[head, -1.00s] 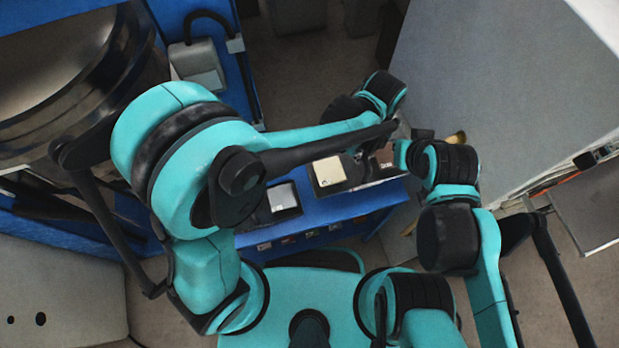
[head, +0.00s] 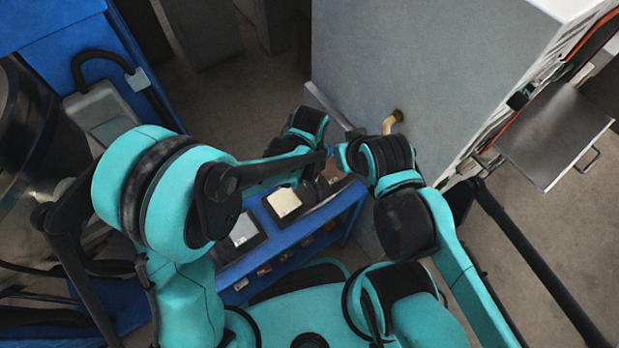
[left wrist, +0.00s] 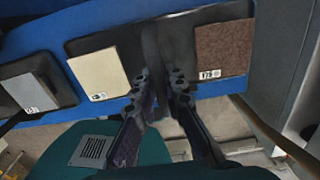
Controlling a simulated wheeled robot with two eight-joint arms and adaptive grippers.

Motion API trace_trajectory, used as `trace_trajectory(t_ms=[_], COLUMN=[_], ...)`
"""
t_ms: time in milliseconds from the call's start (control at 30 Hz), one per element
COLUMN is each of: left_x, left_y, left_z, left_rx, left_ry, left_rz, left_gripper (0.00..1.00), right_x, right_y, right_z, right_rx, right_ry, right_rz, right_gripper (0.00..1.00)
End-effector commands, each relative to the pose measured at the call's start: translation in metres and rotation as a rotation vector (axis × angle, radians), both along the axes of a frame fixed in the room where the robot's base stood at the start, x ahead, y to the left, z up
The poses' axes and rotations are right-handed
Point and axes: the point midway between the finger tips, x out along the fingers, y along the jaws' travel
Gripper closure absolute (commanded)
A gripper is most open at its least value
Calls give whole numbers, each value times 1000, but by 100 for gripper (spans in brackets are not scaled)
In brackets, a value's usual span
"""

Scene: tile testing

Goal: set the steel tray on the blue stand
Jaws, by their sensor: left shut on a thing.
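My left gripper (left wrist: 161,88) shows in the left wrist view, its two dark fingers over the blue stand (left wrist: 40,126) between a cream tile (left wrist: 99,73) and a brown tile (left wrist: 222,48). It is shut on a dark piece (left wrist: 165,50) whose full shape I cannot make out. In the head view the blue stand (head: 283,262) lies below the left forearm. A flat grey steel panel with a handle (head: 550,135) is at the far right; I cannot tell whether it is the steel tray. My right arm ends near the left wrist, and its fingers are not clear.
A grey tile (head: 243,230) and the cream tile (head: 284,202) sit on dark bases on the stand. A large grey cabinet (head: 420,65) with a brass fitting (head: 391,121) stands behind the arms. A grey device (head: 101,113) is at the upper left. Open floor shows top centre.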

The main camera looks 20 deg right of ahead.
Motion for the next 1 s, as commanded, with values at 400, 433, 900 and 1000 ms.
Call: trace_trajectory(t_ms=[400,433,900,1000], left_x=[0,0,0,0], left_y=[0,0,0,0], left_z=[-3,-2,14,35], left_rx=[0,0,0,0], left_ry=[0,0,0,0], left_rz=[0,0,0,0], left_gripper=[76,68,68,68], right_x=[0,0,0,0], right_y=[0,0,0,0], right_z=[-2,-2,7,16], right_rx=[0,0,0,0], right_ry=[0,0,0,0], right_rz=[0,0,0,0], right_gripper=[100,100,100,100])
